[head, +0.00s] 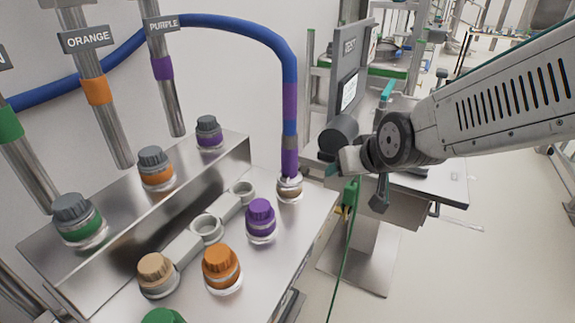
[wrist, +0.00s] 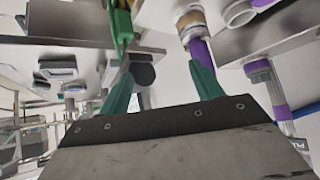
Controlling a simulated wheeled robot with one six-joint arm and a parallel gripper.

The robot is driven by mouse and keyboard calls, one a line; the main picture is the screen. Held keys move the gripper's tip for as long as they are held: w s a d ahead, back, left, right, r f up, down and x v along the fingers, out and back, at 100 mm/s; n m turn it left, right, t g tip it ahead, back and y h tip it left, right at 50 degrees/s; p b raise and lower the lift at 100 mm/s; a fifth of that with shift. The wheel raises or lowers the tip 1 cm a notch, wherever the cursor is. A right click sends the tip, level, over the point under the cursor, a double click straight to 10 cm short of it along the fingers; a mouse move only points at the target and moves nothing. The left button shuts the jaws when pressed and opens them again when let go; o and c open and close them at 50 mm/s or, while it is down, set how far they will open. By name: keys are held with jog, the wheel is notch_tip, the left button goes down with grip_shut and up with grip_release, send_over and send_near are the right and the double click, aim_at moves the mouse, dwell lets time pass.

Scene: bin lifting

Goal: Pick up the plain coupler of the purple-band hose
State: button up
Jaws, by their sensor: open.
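The purple-band hose (head: 290,100) is blue with purple bands and hangs down at the right end of the bench. Its lower end meets a pale metallic coupler (head: 290,189) with a brownish band, upright at the bench edge. In the wrist view the coupler (wrist: 192,22) is at the top, right of centre, with the purple hose end (wrist: 199,50) below it. My gripper (head: 337,166) is just right of the coupler in the head view, apart from it. In the wrist view my gripper (wrist: 163,82) has its teal fingers spread and empty, the right fingertip overlapping the hose in the picture.
Capped fittings stand on the bench: purple (head: 261,219), orange (head: 221,268) and tan (head: 156,273). A green tool (head: 350,194) with a cable hangs close below my gripper. A grey test stand (head: 345,85) stands behind.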

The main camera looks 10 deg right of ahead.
aim_at(287, 147)
jog(key=w+a+f+t, duration=0.1)
jog(key=w+a+t, duration=0.2)
jog(key=w+a+f+t+y, duration=0.1)
jog(key=w+a+t, duration=0.1)
jog(key=w+a, duration=0.1)
jog(key=w+a+f+t, duration=0.2)
jog(key=w+a+t, duration=0.1)
jog(key=shift+a+n+t+y, duration=0.2)
jog(key=shift+n+t+y, duration=0.1)
jog(key=shift+n+y, duration=0.1)
jog(key=shift+w+a, duration=0.1)
jog(key=shift+w, duration=0.1)
jog(key=w, duration=0.2)
jog(key=w+a, duration=0.1)
jog(key=w, duration=0.1)
jog(key=w+a, duration=0.1)
jog(key=w, duration=0.2)
jog(key=shift+w+f, duration=0.1)
jog(key=shift+f, duration=0.05)
jog(key=c, duration=1.4)
jog(key=shift+o, duration=0.2)
jog(key=shift+r, duration=0.2)
